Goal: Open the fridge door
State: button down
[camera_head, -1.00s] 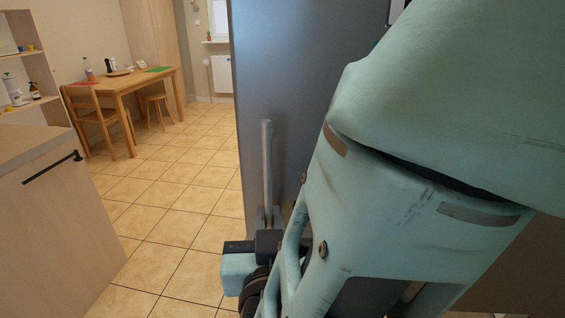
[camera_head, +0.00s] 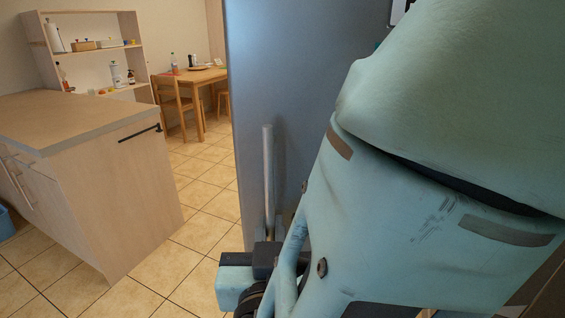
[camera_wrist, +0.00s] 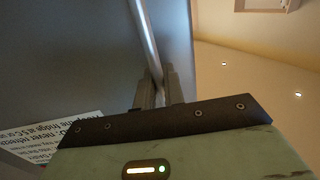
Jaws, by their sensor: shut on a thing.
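The fridge door (camera_head: 285,85) is a tall grey panel in the middle of the head view, partly hidden on the right by my arm. Its slim vertical metal handle (camera_head: 268,165) stands near the door's left edge. My gripper (camera_head: 268,238) is shut on the lower part of the handle. In the wrist view, the handle (camera_wrist: 145,35) runs down between the fingers of my gripper (camera_wrist: 155,92), close to the grey door face (camera_wrist: 70,60). A white printed sign (camera_wrist: 45,138) shows on the door at the lower left.
A wooden counter (camera_head: 125,195) with a black bar handle stands to the left. Tiled floor (camera_head: 195,260) lies free between it and the door. A table (camera_head: 190,76), chair (camera_head: 172,105) and shelf unit (camera_head: 92,50) stand further back.

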aim_at(269, 174)
jog(key=shift+s, duration=0.25)
jog(key=c, duration=1.6)
grip_release()
notch_tip(269, 174, up, 10)
jog(key=shift+p, duration=0.3)
jog(key=shift+f, duration=0.1)
